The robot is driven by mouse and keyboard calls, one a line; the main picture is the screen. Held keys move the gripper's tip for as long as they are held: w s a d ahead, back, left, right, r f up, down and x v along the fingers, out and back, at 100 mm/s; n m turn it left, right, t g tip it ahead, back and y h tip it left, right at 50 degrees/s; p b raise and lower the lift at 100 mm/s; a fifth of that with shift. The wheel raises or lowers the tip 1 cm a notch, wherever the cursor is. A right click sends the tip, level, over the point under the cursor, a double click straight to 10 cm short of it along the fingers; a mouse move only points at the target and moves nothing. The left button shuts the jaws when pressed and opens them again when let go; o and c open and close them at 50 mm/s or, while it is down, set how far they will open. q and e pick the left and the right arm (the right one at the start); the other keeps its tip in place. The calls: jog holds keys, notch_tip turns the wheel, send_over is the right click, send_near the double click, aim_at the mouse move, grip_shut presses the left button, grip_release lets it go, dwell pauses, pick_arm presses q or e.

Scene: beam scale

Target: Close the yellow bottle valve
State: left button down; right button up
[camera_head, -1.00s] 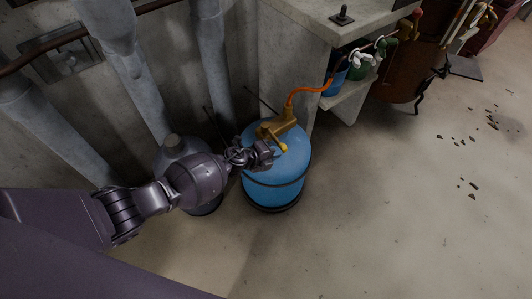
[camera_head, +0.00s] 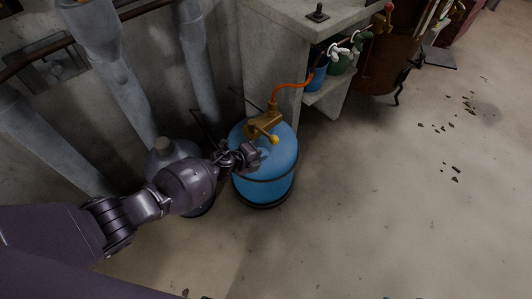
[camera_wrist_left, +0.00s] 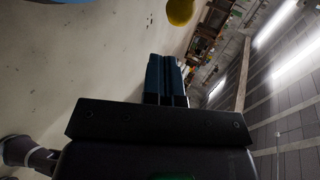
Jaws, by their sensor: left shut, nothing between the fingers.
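The blue bottle (camera_head: 264,185) stands upright on the floor, with a brass-yellow valve (camera_head: 262,123) on top and an orange hose leaving it. The valve's lever ends in a round yellow knob (camera_head: 274,139), which also shows at the top of the left wrist view (camera_wrist_left: 180,11). My left gripper (camera_head: 254,156) is over the bottle's near left side, just below and left of the knob. In the left wrist view its fingers (camera_wrist_left: 165,78) are together and empty, with the knob apart beyond their tips. My right gripper is not in view.
A grey bottle (camera_head: 172,150) stands left of the blue one, behind my left arm. A concrete bench (camera_head: 275,65) with smaller blue and green bottles (camera_head: 340,65) on its shelf is behind. Thick pipes line the wall. The floor at right is mostly clear, with some debris.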

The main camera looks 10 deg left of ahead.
pick_arm(q)
jog(key=s+a+r+p, duration=0.3)
jog(key=s+r+p, duration=0.1)
jog(key=s, duration=0.4)
jog(key=shift+r, duration=0.25)
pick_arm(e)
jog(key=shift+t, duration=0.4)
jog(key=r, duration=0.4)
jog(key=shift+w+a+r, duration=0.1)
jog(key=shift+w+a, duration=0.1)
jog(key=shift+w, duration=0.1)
